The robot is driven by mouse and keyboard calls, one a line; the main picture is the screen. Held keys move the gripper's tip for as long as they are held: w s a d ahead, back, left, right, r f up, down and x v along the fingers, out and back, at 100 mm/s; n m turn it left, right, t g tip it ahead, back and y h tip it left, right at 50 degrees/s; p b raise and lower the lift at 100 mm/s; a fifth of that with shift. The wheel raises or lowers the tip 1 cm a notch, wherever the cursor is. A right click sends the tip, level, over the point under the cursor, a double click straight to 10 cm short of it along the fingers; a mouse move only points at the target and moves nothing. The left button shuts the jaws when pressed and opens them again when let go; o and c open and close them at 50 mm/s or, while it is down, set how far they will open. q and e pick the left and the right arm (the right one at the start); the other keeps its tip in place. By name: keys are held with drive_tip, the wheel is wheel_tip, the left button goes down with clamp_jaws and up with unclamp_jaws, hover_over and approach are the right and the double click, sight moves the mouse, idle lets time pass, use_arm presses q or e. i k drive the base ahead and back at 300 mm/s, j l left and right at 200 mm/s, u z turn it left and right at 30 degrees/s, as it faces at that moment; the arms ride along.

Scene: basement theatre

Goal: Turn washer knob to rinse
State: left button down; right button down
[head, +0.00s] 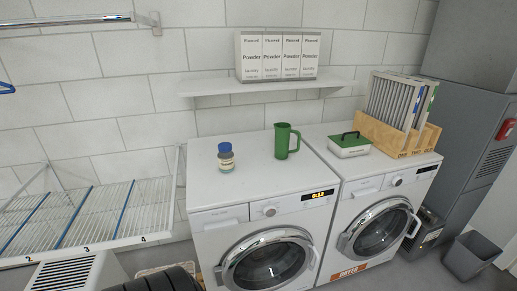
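The white washer (228,214) is the left of two front-loading machines by the back wall. Its round light knob (270,211) is on the front panel, left of the lit display (319,195), which seems to read 0:12. The knob's pointer and any rinse mark are too small to read. The round door (268,262) below is closed. Neither of my grippers is in view, and nothing touches the knob.
The dryer (345,201) with an orange label stands at the right. A blue-capped jar (226,158) and a green jug (286,141) stand on the washer. A drying rack (75,222), a white vented unit (68,275) and black ribbed objects (160,280) are at the left.

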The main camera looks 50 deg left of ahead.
sight(269, 211)
drive_tip(key=u, duration=1.7)
drive_tip(key=i+l, duration=0.1)
drive_tip(key=l, duration=0.25)
drive_tip(key=i+l+u, duration=0.15)
drive_tip(key=l, duration=0.2)
